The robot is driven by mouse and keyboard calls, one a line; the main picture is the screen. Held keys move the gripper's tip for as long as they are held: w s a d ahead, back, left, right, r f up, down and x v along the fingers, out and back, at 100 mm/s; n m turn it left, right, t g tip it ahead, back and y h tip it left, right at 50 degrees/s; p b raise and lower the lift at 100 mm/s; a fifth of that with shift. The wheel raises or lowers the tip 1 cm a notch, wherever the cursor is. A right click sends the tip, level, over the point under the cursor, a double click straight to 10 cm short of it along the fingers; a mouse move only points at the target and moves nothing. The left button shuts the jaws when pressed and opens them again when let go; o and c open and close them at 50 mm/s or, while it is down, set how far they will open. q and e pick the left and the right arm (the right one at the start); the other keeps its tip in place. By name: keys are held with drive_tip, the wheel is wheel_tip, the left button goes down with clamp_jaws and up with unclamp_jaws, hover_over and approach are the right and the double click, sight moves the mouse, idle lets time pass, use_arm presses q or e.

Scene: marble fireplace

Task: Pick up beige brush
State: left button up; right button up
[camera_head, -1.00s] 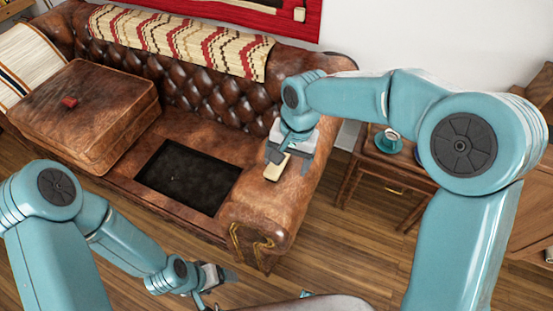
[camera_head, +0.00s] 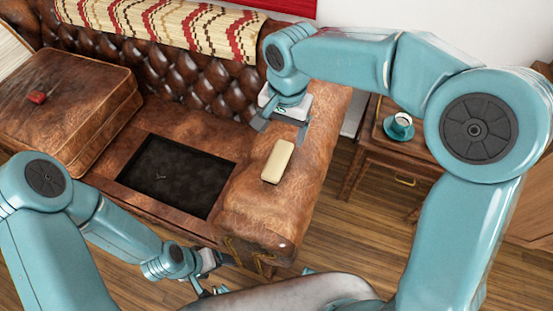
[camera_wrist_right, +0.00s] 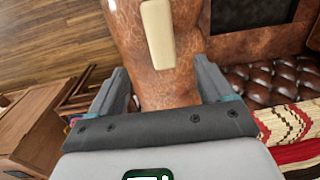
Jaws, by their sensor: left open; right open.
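The beige brush (camera_head: 278,161) lies on the brown leather sofa arm (camera_head: 262,205). It also shows in the right wrist view (camera_wrist_right: 158,33), beyond and between the two fingers. My right gripper (camera_head: 283,125) is open and empty, just behind the brush toward the sofa back and apart from it. In the right wrist view its fingers (camera_wrist_right: 163,88) are spread wide with nothing between the tips. My left gripper (camera_head: 212,278) is low at the front of the sofa, far from the brush, and open; its fingers are partly hidden.
A dark recessed tray (camera_head: 178,175) is set in the sofa seat left of the arm. A small red object (camera_head: 37,97) lies on the cushion. A side table (camera_head: 385,150) with a cup and saucer (camera_head: 399,124) stands right of the sofa. A patterned throw (camera_head: 180,25) covers the sofa back.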

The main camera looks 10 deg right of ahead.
hover_over(278, 159)
drive_tip(key=f, duration=0.7)
drive_tip(key=shift+d+f, duration=0.1)
drive_tip(key=shift+d, duration=0.15)
drive_tip(key=shift+s+a+f, duration=0.1)
drive_tip(key=shift+s+f, duration=0.1)
drive_tip(key=shift+f, duration=0.25)
drive_tip(key=f, duration=0.4)
drive_tip(key=shift+w+a, duration=0.1)
drive_tip(key=shift+w, duration=0.15)
drive_tip(key=shift+f, duration=0.35)
drive_tip(key=shift+c, duration=0.3)
